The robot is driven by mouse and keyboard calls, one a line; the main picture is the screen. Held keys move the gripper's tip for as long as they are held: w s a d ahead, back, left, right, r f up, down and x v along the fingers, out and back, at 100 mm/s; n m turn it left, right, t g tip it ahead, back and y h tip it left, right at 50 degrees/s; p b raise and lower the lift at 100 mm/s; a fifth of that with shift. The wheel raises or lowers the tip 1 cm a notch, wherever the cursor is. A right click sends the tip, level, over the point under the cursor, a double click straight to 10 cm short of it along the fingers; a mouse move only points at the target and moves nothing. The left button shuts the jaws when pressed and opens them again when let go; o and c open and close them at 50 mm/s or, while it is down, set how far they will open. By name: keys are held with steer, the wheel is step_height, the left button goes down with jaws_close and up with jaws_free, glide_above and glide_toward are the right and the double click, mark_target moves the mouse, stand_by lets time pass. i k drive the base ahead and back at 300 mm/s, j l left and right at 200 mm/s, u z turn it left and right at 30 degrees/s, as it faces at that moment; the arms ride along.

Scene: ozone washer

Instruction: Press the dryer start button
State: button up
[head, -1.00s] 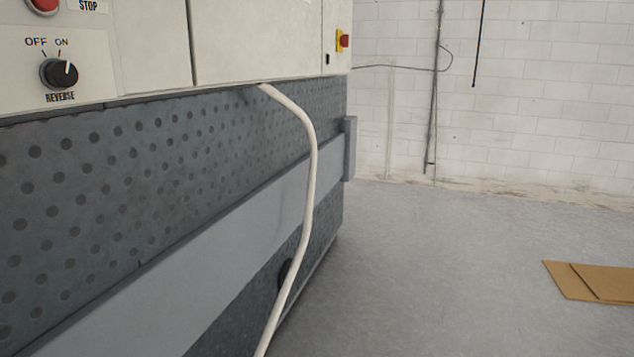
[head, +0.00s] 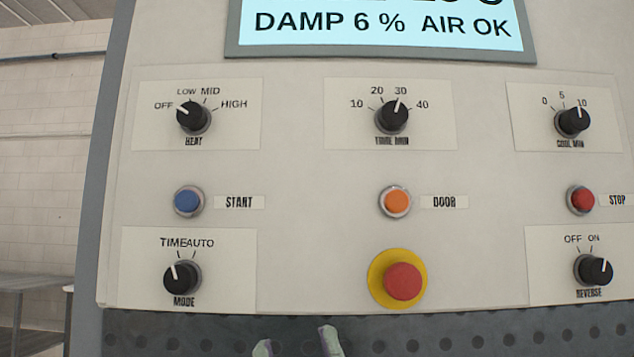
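The blue start button (head: 188,201) is on the left of the cream dryer panel (head: 300,235) in the head view, beside a START label (head: 239,202). It sits in a metal ring and nothing covers it. My gripper (head: 297,344) shows only its two pale fingertips at the bottom edge. They are spread apart with nothing visible between them. In the picture they are below and right of the start button, clear of it. The rest of the gripper is out of frame.
An orange DOOR button (head: 397,202), a red STOP button (head: 581,200) and a red emergency button (head: 403,281) on a yellow disc share the panel. Several black knobs surround them, including HEAT (head: 193,118) and MODE (head: 182,277). The display (head: 385,25) reads DAMP 6 %, AIR OK.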

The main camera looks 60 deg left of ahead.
mark_target(186, 200)
steer(key=u, duration=1.25)
